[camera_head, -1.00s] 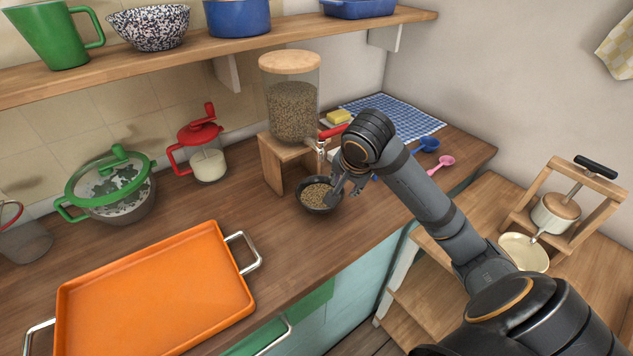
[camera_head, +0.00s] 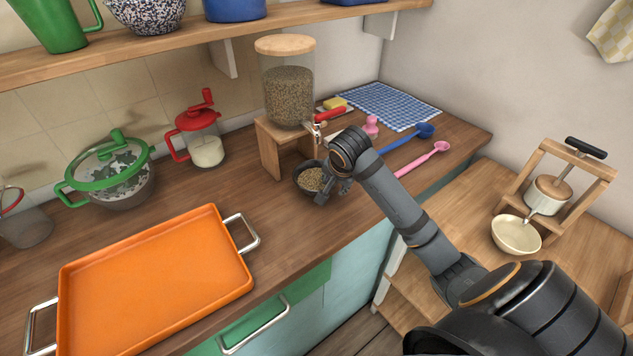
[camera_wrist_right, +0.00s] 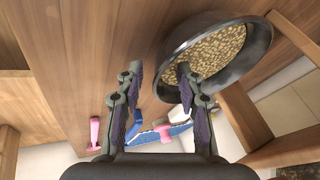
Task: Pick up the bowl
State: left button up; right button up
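A dark bowl (camera_head: 308,177) filled with brown grains stands on the wooden counter beneath the grain dispenser (camera_head: 288,90). In the right wrist view the bowl (camera_wrist_right: 218,55) fills the upper right. My right gripper (camera_head: 335,190) is at the bowl's right side; it also shows in the right wrist view (camera_wrist_right: 158,80). Its fingers are apart, one overlapping the bowl's near rim and the other outside it. I cannot tell whether either finger touches the bowl. The gripper and wrist hide part of the bowl's right side. My left gripper is not in view.
An orange tray (camera_head: 160,285) lies at the front left. A green-lidded pot (camera_head: 110,175) and a red-topped jar (camera_head: 203,140) stand behind it. Blue (camera_head: 405,138) and pink (camera_head: 425,158) scoops lie right of my wrist. A cream bowl (camera_head: 516,235) sits under a wooden press.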

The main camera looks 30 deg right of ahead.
jog(key=shift+s, duration=0.1)
jog(key=shift+r, duration=0.1)
jog(key=shift+c, duration=1)
jog(key=c, duration=0.5)
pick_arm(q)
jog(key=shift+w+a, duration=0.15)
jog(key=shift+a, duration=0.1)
pick_arm(e)
grip_shut()
jog(key=shift+r, duration=0.1)
